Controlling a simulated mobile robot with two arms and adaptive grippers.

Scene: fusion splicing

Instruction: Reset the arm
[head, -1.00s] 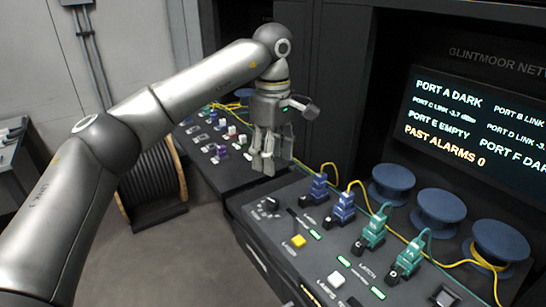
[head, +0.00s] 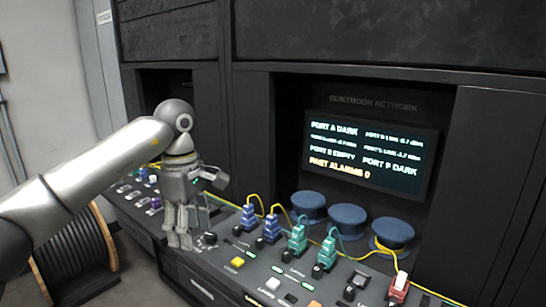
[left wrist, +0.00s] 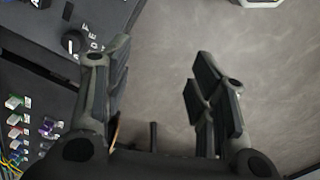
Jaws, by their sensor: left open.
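My left gripper (head: 179,238) hangs downward at the front edge of the console (head: 215,262), left of its plugs and buttons, in the head view. Its fingers are apart and hold nothing. In the left wrist view, the two fingers of my left gripper (left wrist: 160,82) frame bare grey floor (left wrist: 175,40), with the dark console edge and a black knob (left wrist: 72,44) beside the left finger. My right gripper is in neither view.
Blue plugs (head: 248,218), green plugs (head: 298,240) and a red-and-white plug (head: 399,287) stand on the console. Blue spools (head: 347,219) sit behind them. A screen (head: 368,155) reads PORT A DARK. A cable drum (head: 75,255) stands on the floor at left.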

